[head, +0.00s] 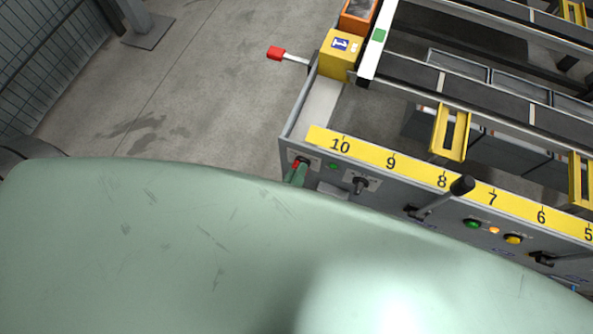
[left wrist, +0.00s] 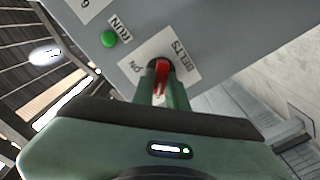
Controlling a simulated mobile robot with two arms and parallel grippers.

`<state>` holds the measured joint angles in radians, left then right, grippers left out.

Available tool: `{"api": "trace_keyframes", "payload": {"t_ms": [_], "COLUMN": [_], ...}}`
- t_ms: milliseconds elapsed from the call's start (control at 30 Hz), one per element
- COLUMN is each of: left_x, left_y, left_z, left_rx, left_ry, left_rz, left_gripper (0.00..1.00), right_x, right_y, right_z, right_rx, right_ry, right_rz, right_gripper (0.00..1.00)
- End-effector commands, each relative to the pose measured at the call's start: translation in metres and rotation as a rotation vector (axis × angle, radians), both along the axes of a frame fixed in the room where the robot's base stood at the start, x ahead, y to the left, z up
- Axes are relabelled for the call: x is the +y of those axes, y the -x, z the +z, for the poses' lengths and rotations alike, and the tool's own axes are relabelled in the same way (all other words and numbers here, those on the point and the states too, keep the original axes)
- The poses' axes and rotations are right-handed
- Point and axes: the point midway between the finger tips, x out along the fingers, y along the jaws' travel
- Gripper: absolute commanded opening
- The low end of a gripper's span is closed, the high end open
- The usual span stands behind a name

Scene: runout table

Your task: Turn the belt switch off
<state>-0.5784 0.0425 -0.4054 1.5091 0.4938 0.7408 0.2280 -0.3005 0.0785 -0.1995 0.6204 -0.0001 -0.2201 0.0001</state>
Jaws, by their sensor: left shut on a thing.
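The belt switch, a small red lever, sits at the left end of the grey panel in the head view (head: 298,163). In the left wrist view the red lever (left wrist: 161,75) stands on a white plate marked BELTS, with ON readable on one side. My left gripper (head: 296,174) has its green fingers on either side of the lever and is shut on it. The fingertips also show in the left wrist view (left wrist: 161,90) and hide part of the plate, including any other position mark. My right gripper is not in view.
A green RUN lamp (left wrist: 109,39) is beside the switch plate. A black rotary knob (head: 360,184), a black-knobbed lever (head: 461,187) and green (head: 473,224) and yellow (head: 513,239) buttons lie further right. A red-ended handle (head: 276,53) juts out left over open floor.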

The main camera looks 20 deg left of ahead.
Motion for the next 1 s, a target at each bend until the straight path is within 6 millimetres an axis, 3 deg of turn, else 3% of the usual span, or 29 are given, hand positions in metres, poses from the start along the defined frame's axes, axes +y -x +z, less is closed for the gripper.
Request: {"api": "trace_keyframes", "payload": {"t_ms": [167, 200, 267, 633, 1000], "left_x": [0.000, 0.000, 0.000, 0.000, 0.002], "left_y": [0.000, 0.000, 0.000, 0.005, 0.064], "left_z": [-0.001, -0.001, 0.000, -0.001, -0.002], "left_rx": [0.002, 0.002, 0.002, 0.003, 0.003], "left_ry": [0.003, 0.003, 0.003, 0.000, 0.001], "left_rz": [0.001, 0.001, 0.001, 0.000, 0.000], "left_gripper": [0.00, 0.25, 0.35, 0.35, 0.35], "right_x": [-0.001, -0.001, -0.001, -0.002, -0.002], "right_y": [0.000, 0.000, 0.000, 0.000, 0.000], "right_z": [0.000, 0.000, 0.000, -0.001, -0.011], "right_rx": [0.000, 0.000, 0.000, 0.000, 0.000], "right_ry": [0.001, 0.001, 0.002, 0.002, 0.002], "right_rz": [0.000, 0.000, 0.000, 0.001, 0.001], "right_gripper": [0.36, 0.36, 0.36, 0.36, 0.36]}}
